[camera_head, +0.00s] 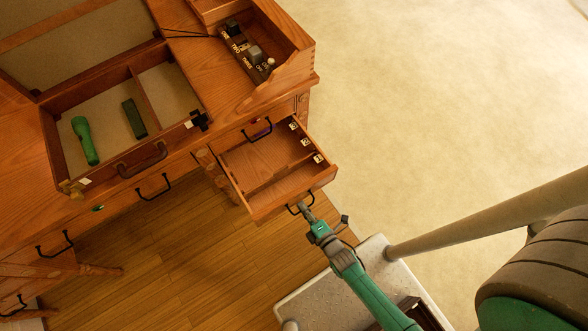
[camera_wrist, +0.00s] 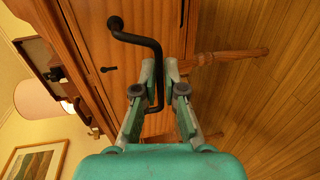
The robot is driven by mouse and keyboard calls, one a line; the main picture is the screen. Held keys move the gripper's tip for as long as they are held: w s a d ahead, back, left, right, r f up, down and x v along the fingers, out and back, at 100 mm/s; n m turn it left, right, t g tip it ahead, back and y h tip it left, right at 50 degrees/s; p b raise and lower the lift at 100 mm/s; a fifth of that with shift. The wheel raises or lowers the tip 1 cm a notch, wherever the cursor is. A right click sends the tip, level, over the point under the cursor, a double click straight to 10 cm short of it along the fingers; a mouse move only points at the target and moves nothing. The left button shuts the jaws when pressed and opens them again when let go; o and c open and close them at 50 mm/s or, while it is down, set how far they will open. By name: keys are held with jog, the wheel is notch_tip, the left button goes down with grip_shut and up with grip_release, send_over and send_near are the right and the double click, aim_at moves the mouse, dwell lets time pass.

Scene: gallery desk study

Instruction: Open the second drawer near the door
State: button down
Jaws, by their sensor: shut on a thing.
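A wooden drawer (camera_head: 265,165) in the desk's right-hand stack stands pulled well out, below a shut drawer with its own black handle (camera_head: 257,130). The open drawer has a black bar handle (camera_head: 293,210) on its front. My gripper (camera_head: 306,207) is at this handle. In the wrist view, the fingers of my gripper (camera_wrist: 159,75) are shut on the bent black handle (camera_wrist: 135,38), one on each side of the bar. Part of the handle is hidden between the fingers.
The wooden desk (camera_head: 180,60) fills the upper left. An upper tray (camera_head: 165,82) holds a green flashlight (camera_head: 85,140) and a dark green block (camera_head: 134,118). Wooden floor (camera_head: 180,265) lies in front; pale floor (camera_head: 430,100) to the right is clear. The wrist view shows a lamp (camera_wrist: 38,100).

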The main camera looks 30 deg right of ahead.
jog(key=shift+s, duration=2)
jog(key=c, duration=1.2)
grip_release()
jog(key=shift+c, duration=0.2)
jog(key=shift+r, duration=0.1)
